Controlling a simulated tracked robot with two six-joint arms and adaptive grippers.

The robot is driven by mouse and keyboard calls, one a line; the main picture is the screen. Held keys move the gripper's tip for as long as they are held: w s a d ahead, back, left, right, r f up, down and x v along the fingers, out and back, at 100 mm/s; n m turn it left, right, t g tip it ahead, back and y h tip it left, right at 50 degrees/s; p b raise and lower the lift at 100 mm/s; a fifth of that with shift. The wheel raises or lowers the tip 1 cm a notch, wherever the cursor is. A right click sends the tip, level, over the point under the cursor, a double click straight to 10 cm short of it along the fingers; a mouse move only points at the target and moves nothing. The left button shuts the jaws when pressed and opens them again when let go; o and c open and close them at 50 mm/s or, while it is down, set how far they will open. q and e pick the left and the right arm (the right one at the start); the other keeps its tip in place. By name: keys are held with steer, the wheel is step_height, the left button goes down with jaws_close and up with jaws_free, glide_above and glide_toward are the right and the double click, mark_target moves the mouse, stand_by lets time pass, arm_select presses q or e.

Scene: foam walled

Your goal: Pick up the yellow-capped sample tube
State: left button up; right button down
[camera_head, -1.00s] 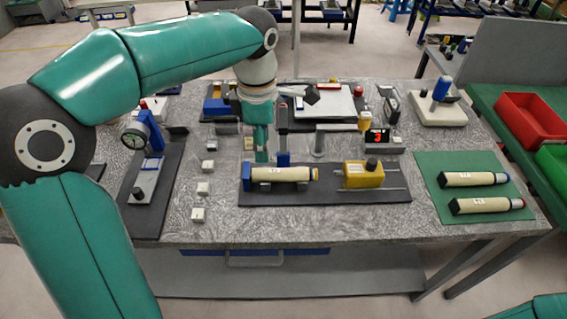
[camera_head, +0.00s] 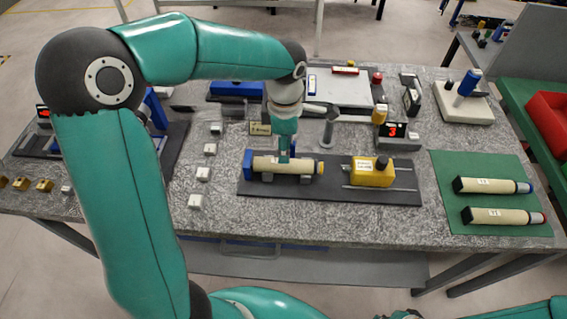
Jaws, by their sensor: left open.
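The yellow-capped sample tube (camera_head: 304,167), a cream cylinder with a yellow right end, lies flat on a dark fixture board (camera_head: 330,190). Its left end meets a blue block (camera_head: 248,163). My left gripper (camera_head: 284,156) points down at the tube's middle, from above and slightly behind. It is open. Its fingertips overlap the tube's upper edge in this view, and I cannot tell whether they touch it. The far finger is hidden. My right gripper is not in view.
A yellow block (camera_head: 372,173) on rails stands right of the tube. Two more cream tubes, one blue-capped (camera_head: 494,186) and one red-capped (camera_head: 500,216), lie on a green mat (camera_head: 450,166). Small white cubes (camera_head: 203,174) stand left. A red-digit display (camera_head: 393,132) stands behind.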

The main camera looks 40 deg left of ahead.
mark_target(284, 166)
arm_select(q)
steer(key=f, duration=0.3)
steer(key=f+p, duration=0.1)
steer(key=f, duration=0.1)
steer(key=shift+s, duration=0.25)
steer(key=shift+f, duration=0.7)
steer(key=shift+r, duration=0.1)
jaws_close()
